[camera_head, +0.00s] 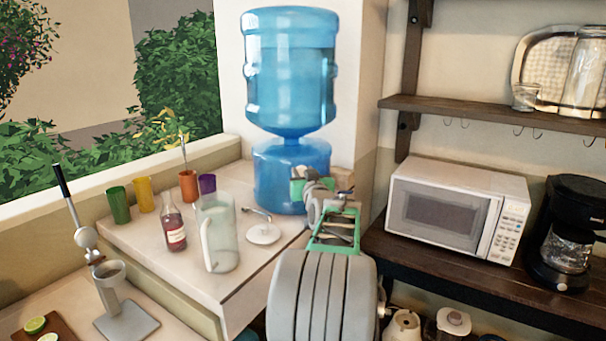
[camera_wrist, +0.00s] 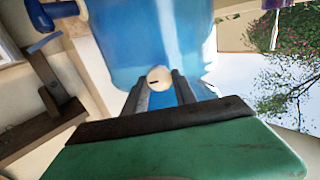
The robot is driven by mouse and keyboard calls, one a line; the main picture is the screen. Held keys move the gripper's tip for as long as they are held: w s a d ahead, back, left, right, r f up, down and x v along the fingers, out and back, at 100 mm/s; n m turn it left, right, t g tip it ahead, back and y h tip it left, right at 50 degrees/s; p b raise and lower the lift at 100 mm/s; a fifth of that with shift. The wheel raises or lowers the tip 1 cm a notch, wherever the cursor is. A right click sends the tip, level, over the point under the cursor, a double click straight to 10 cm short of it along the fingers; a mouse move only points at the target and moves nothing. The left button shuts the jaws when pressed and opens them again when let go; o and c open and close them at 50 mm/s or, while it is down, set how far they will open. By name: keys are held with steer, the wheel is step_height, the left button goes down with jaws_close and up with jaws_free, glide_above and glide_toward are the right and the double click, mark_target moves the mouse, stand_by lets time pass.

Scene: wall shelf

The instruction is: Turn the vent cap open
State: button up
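The blue water dispenser (camera_head: 283,180) stands on the white counter with a large blue bottle (camera_head: 290,70) on top. In the wrist view, a small round cream vent cap (camera_wrist: 159,77) with a dark slot sits against the blue surface (camera_wrist: 150,40). My gripper (camera_wrist: 160,88) points at the cap, its two dark fingers apart, one to each side of it. Whether the fingertips touch the cap cannot be told. In the head view, my gripper (camera_head: 305,184) is at the dispenser's right side, and the cap is hidden there.
Left of the dispenser stand a glass pitcher (camera_head: 216,232), a red bottle (camera_head: 173,222) and several coloured cups. A white microwave (camera_head: 458,207) and a black coffee maker (camera_head: 570,235) stand on the dark shelf to the right. Another shelf (camera_head: 490,112) hangs above.

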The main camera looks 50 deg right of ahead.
jaws_close()
